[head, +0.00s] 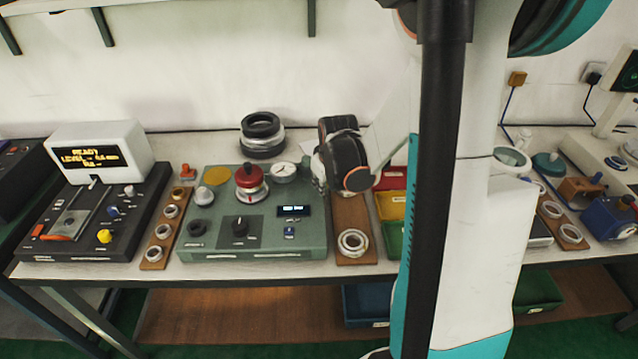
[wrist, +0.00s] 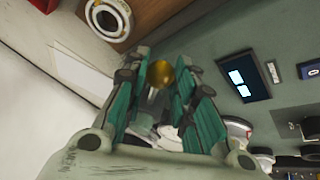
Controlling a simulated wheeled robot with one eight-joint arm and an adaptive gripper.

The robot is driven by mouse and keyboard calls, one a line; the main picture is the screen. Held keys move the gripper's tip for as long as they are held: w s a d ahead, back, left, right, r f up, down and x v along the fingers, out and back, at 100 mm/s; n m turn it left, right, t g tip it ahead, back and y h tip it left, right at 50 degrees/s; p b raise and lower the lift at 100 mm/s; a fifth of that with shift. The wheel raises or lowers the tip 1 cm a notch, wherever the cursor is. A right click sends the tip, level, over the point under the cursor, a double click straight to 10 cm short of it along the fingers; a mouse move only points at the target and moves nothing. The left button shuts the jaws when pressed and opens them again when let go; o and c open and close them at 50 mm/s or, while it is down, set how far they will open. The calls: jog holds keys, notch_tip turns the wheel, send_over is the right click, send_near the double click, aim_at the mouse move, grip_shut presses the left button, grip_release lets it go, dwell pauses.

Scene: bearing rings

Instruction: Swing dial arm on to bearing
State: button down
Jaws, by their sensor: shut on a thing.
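The green test unit (head: 205,238) stands on the bench. A red-topped round part (head: 250,177) sits on it with a silver ring beneath; I cannot tell whether this ring is the bearing. A white-faced dial (head: 284,171) is right of it. My gripper (head: 320,168) is low at the unit's right rear edge, just right of the dial. In the wrist view my gripper (wrist: 160,95) has its teal fingers on either side of a brass ball knob (wrist: 159,73), shut on it. The dial arm itself is mostly hidden by the gripper.
A wooden board (head: 353,222) with a bearing ring (head: 353,243) lies right of the unit, and another ring board (head: 160,232) lies left. Black rings (head: 262,130) are stacked behind. Yellow and green bins (head: 391,205) stand further right.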

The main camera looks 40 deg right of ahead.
jog(key=shift+d, duration=0.6)
jog(key=c, duration=1.3)
grip_release()
jog(key=shift+d, duration=0.2)
jog(key=shift+a, duration=0.1)
jog(key=shift+s+a+r, duration=0.15)
jog(key=shift+s+r, duration=0.05)
jog(key=shift+r, duration=0.3)
jog(key=v, duration=0.6)
jog(key=shift+r, duration=0.2)
